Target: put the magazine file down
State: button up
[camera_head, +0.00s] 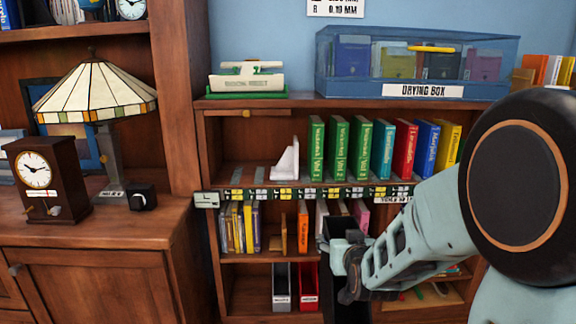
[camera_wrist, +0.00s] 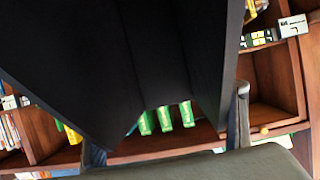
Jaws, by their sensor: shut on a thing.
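A black magazine file (camera_head: 338,285) is held by my gripper (camera_head: 352,262) in front of the bookcase's lower shelves. In the wrist view the black file (camera_wrist: 135,60) fills much of the upper picture, between the two fingers of my gripper (camera_wrist: 166,135). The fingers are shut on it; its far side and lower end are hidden. A grey magazine file (camera_head: 282,287) and a red magazine file (camera_head: 307,287) stand side by side on the bottom shelf, left of the held file. My arm hides part of the shelf to the right.
The bookcase (camera_head: 300,102) holds green, teal, red, blue and yellow books (camera_head: 361,148) beside a white bookend (camera_head: 286,160). A clear drying box (camera_head: 420,60) stands on top. At left are a lamp (camera_head: 95,92) and clock (camera_head: 40,180). The bottom shelf's left part looks bare.

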notch_tip(320, 180, up, 34)
jog(key=p, duration=3.3)
jog(key=shift+r, duration=0.15)
